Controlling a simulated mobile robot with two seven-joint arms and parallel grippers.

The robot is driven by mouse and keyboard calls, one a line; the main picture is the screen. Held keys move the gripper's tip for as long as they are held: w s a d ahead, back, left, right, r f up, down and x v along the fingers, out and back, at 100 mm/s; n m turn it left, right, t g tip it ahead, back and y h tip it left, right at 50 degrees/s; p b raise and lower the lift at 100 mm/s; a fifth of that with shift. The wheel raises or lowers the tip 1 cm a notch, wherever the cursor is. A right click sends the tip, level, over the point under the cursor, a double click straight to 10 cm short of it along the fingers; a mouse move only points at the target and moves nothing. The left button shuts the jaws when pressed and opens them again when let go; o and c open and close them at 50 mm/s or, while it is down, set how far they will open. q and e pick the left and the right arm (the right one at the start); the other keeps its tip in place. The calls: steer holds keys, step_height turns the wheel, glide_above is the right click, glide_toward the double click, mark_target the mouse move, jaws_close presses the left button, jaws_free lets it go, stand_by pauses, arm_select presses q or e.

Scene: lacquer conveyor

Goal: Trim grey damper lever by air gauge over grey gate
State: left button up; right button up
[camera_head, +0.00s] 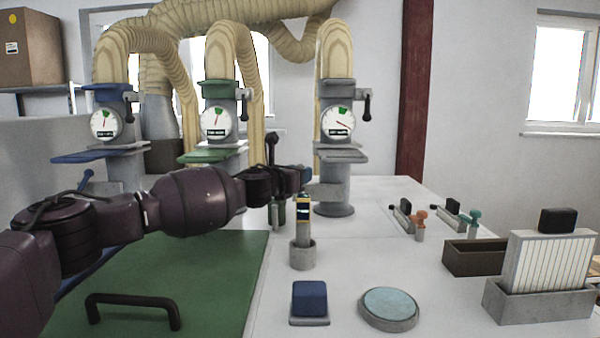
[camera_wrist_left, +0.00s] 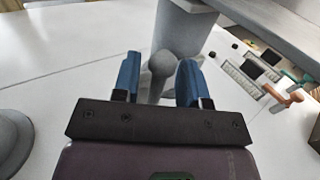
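The grey gate (camera_head: 341,156) is the rightmost of three, on a grey column. Its round white air gauge (camera_head: 339,122) has a green band near the top; its red needle points right and slightly down, off the band. In the left wrist view, a grey lever (camera_wrist_left: 160,64) with a rounded end lies between my left gripper's blue fingers (camera_wrist_left: 160,82). The fingers are open, with gaps beside the lever. In the head view, my left gripper (camera_head: 303,180) is just left of the grey column, and the lever is not clearly seen. My right gripper is out of view.
Blue (camera_head: 91,156) and green (camera_head: 212,155) gates with gauges stand to the left. A dark-banded tool stands in a grey cup (camera_head: 303,254) in front of my gripper. A blue block (camera_head: 309,296), round pad (camera_head: 389,307) and filter holder (camera_head: 540,302) occupy the front.

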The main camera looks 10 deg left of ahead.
arm_select(q)
steer(key=shift+w+d, duration=0.15)
steer(key=shift+w, duration=0.15)
jaws_close()
stand_by(0.5)
steer(key=shift+w+d+f+m+g+y, duration=0.15)
steer(key=shift+d+m+g+y, duration=0.35)
steer(key=shift+m, duration=0.35)
steer(key=shift+w+d+f+m+g+y, duration=0.15)
steer(key=shift+d+m+g+y, duration=0.25)
steer(key=shift+d+m, duration=0.3)
steer(key=shift+w+d+f+m+g+y, duration=0.15)
steer(key=shift+d+m+g+y, duration=0.3)
steer(key=shift+m, duration=0.5)
steer(key=shift+s+d+f, duration=0.1)
